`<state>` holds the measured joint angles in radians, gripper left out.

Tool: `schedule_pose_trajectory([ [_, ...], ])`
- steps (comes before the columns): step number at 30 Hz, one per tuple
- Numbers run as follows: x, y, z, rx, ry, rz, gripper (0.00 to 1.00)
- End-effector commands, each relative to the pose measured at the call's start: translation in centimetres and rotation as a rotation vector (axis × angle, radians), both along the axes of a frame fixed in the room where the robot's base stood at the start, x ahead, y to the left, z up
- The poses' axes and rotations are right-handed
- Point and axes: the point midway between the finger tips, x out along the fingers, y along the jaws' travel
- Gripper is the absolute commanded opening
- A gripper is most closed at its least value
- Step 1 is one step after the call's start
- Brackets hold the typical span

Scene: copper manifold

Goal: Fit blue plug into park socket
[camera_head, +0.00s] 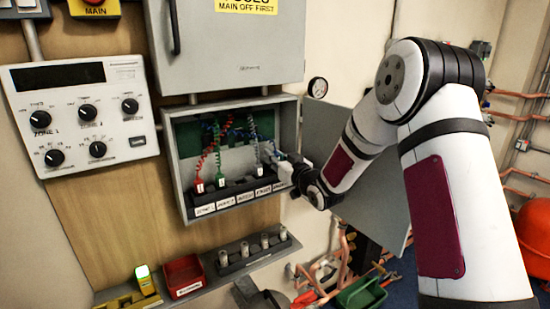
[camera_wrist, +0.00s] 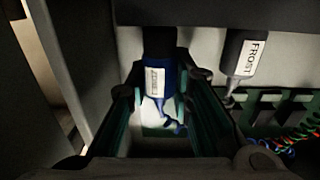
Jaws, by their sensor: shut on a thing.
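The blue plug (camera_wrist: 154,82) carries a white label and has a blue coiled lead at its lower end in the wrist view. My gripper (camera_wrist: 160,92) is shut on it, one finger on each side. Its upper end meets a dark bar; I cannot tell whether it is seated in a socket. In the head view my gripper (camera_head: 287,172) is at the right end of the socket row (camera_head: 238,197) inside the open grey box, and it hides the blue plug. The row has several white labels, too small to read surely, so I cannot pick out the park socket.
A grey plug labelled FROST (camera_wrist: 243,57) stands close to the right in the wrist view. A red plug (camera_head: 199,185) and a green plug (camera_head: 220,180) stand further left in the row. The box's open door (camera_head: 375,195) is right of my gripper.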

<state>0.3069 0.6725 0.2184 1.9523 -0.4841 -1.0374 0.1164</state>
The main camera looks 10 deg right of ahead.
Motion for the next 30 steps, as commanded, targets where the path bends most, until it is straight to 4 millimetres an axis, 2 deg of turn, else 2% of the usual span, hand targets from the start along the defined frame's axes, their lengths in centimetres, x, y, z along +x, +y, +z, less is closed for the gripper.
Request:
schedule_pose_trajectory([
  [11,0.0,0.0,0.0,0.000,0.000,0.000,0.00],
  [30,0.0,0.0,-1.2,0.000,0.001,0.000,0.00],
])
